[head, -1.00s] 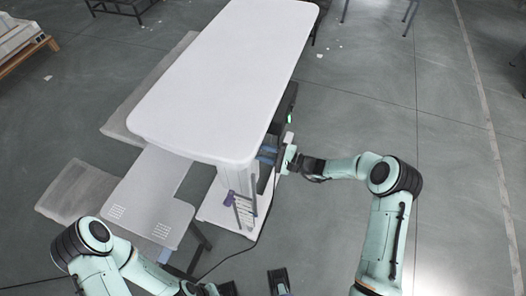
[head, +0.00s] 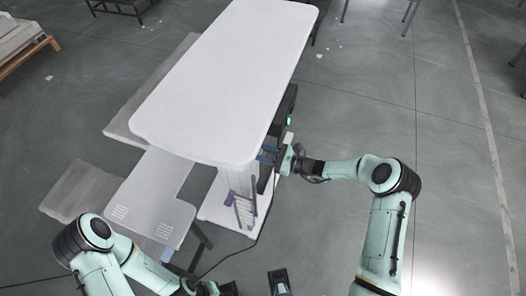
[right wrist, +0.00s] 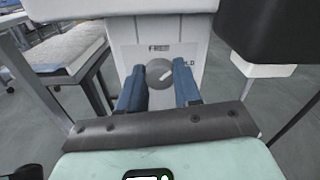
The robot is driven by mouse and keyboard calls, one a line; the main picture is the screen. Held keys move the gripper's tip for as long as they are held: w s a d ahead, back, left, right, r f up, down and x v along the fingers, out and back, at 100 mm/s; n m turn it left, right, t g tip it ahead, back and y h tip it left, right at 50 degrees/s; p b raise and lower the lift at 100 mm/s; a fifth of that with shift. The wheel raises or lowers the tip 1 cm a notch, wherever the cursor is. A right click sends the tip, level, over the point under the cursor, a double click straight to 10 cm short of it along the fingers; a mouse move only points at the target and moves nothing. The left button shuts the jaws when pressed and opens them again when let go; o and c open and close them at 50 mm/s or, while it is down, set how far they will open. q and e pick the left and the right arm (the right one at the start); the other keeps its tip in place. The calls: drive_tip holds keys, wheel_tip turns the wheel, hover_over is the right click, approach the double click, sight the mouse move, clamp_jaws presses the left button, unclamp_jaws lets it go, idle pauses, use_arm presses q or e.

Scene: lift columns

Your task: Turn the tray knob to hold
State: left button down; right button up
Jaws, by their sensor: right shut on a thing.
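The tray knob (right wrist: 157,74) is a round grey dial on the white front of a lift column (right wrist: 195,40). Its white pointer mark slants to the upper right. Printed letters ending in "LD" show to its right, partly hidden by a finger. My right gripper (right wrist: 160,92) is shut on the knob, with one blue finger on each side. In the head view, my right gripper (head: 268,155) is at the near right corner of the white tabletop, which hides the knob there. My left arm reaches the bottom edge; its gripper (head: 230,289) is partly cut off.
The long white tabletop (head: 225,75) overhangs the column. A lower grey shelf (head: 150,195) and grey benches (head: 85,190) stand to the left. A dark box with a green light (head: 289,115) is at the tabletop's right side.

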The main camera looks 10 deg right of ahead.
drive_tip(key=m+p, duration=0.2)
drive_tip(key=m, duration=0.4)
drive_tip(key=shift+m, duration=0.3)
idle(0.4)
drive_tip(key=o, duration=1)
drive_tip(key=shift+o, duration=0.2)
drive_tip(key=v, duration=1.3)
drive_tip(key=shift+d, duration=0.2)
drive_tip(key=shift+s, duration=0.1)
